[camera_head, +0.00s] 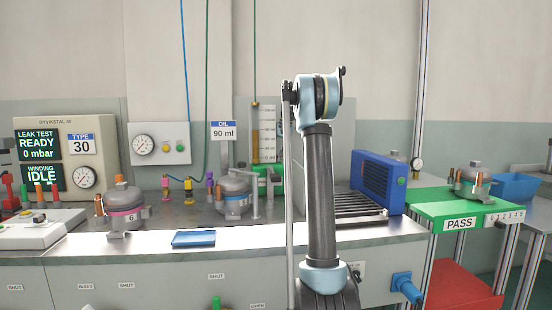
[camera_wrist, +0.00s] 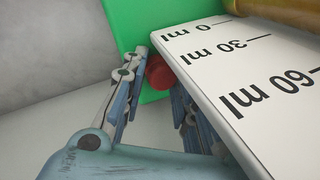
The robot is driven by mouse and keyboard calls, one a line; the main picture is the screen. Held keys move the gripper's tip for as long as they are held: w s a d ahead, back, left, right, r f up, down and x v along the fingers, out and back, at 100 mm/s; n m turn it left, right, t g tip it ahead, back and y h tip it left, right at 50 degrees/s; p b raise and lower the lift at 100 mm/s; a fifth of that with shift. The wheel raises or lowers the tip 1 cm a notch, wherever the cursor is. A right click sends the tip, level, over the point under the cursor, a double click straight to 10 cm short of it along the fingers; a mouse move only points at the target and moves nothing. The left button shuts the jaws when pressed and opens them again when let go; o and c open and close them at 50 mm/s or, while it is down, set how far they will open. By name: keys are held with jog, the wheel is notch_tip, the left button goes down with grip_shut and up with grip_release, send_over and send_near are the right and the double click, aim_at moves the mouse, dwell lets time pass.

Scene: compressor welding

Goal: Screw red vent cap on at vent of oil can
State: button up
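In the wrist view the red vent cap (camera_wrist: 158,73) sits between the two fingertips of my gripper (camera_wrist: 158,80), with a fingertip against each side. The cap lies against the green face of the oil can (camera_wrist: 124,30). Whether its thread is engaged cannot be seen, and the vent itself is hidden. In the head view the green oil can (camera_head: 276,178) stands at the back of the bench, partly behind my arm. My gripper is hidden behind my arm there.
The white ml scale (camera_wrist: 240,75) stands close beside my right finger. In the head view, a grey compressor (camera_head: 234,190) stands left of my arm and a blue box (camera_head: 378,180) stands right.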

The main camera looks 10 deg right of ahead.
grip_shut()
jog(key=shift+s+f+m+t+h, duration=0.1)
jog(key=shift+m+t+h, duration=0.2)
jog(key=shift+m, duration=1)
jog(key=shift+s+m+t+h, duration=0.1)
jog(key=shift+m+t+h, duration=0.15)
jog(key=shift+m, duration=1.05)
jog(key=o, duration=0.6)
grip_release()
jog(key=shift+a, duration=0.2)
jog(key=shift+c, duration=0.2)
jog(key=v, duration=1.2)
jog(key=shift+d, duration=0.35)
